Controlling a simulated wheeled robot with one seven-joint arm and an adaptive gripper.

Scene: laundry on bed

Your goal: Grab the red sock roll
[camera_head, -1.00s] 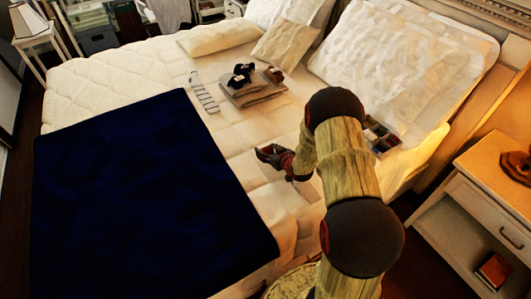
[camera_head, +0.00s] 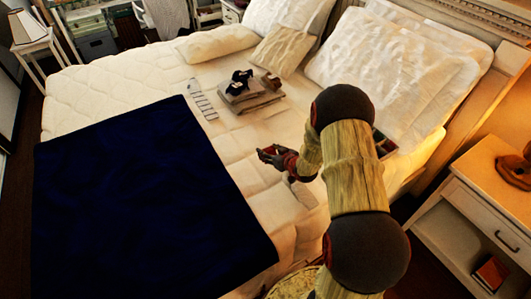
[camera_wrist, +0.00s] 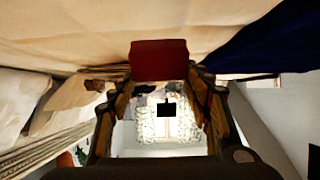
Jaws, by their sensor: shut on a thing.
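My gripper (camera_head: 270,156) is over the bed between the dark blue blanket and the pillows. In the wrist view the red sock roll (camera_wrist: 158,58) is a red block held between the fingertips of my gripper (camera_wrist: 160,76). My gripper is shut on it. In the head view only a small patch of red shows at the fingertips, and the roll's full shape is hidden.
A dark blue blanket (camera_head: 140,210) covers the near left of the bed. Folded grey cloths (camera_head: 255,102) with dark rolls on top lie farther back. A divided box (camera_head: 385,146) is partly behind my arm. Pillows (camera_head: 400,65) line the headboard; a nightstand (camera_head: 475,220) stands right.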

